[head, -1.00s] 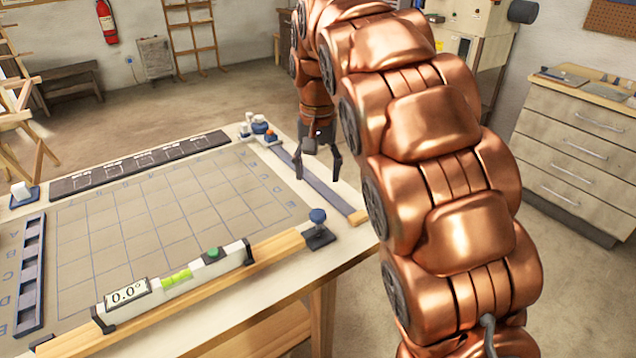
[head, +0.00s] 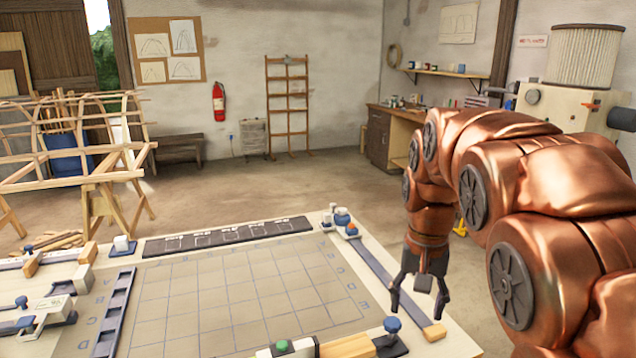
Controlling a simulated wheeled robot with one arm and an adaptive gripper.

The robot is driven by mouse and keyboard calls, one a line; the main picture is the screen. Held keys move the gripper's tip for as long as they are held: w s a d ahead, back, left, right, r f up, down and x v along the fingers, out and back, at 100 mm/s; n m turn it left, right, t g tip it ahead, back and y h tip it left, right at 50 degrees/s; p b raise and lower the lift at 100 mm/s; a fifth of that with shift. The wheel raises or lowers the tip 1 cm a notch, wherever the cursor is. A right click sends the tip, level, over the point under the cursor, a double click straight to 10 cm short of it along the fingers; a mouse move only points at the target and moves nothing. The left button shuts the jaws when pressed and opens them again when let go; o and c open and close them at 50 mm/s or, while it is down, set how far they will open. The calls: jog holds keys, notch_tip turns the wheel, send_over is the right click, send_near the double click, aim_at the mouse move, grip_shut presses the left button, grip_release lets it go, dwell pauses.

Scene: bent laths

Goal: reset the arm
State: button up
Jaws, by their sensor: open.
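My copper arm comes in from the right in the head view and bends down over the right side of the worktable. My gripper (head: 419,303) hangs pointing down with its two dark fingers spread apart and nothing between them. It is near the grey strip (head: 382,277) along the table's right edge. I cannot tell its exact height above the table. The gridded mat (head: 235,288) lies to its left and is bare.
A blue knob clamp (head: 392,326) and a level with a green button (head: 282,347) are at the front edge. A black slotted strip (head: 225,236) lies at the back. Clamps (head: 50,312) stand at left. Open floor (head: 300,185) lies behind the table.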

jog(key=s+f+n+p, duration=0.1)
jog(key=s+f+n, duration=0.1)
jog(key=s, duration=1.1)
jog(key=s+f+n+g+p, duration=0.1)
jog(key=s+f, duration=0.3)
jog(key=s, duration=0.9)
jog(key=shift+a+f+n+p, duration=0.25)
jog(key=shift+n+p, duration=0.15)
jog(key=shift+p, duration=0.35)
dwell(1.1)
